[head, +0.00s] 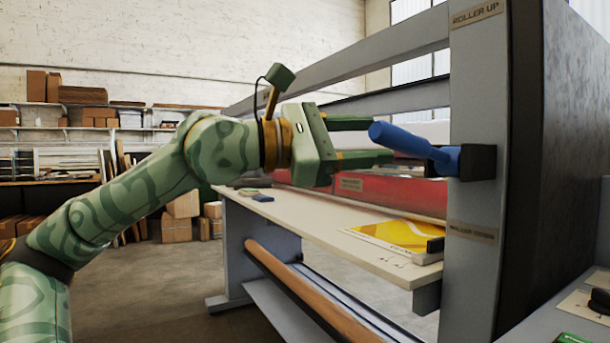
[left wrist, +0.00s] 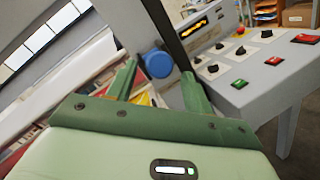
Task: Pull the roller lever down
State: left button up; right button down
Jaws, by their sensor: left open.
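The roller lever (head: 408,143) is a blue handle on a dark pivot block on the grey side post of the laminator. It sticks out to the left, tilted slightly up, between a "ROLLER UP" label (head: 477,14) above and a lower label (head: 472,232). My left gripper (head: 382,140) is open, with one finger above the handle's end and one below. In the left wrist view the lever's round blue end (left wrist: 158,64) shows between the two fingertips (left wrist: 158,74). I cannot tell whether a finger touches it. My right gripper is not in view.
A red roller bar (head: 365,190) runs behind the work table (head: 310,212). A yellow printed sheet (head: 400,236) lies near the post. The left wrist view shows a control panel with knobs and red and green buttons (left wrist: 240,84) beyond the lever.

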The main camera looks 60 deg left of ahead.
pick_arm(q)
jog(key=v, duration=1)
jog(key=shift+s+a+p, duration=0.15)
jog(key=shift+s+p, duration=0.15)
jog(key=shift+p, duration=0.15)
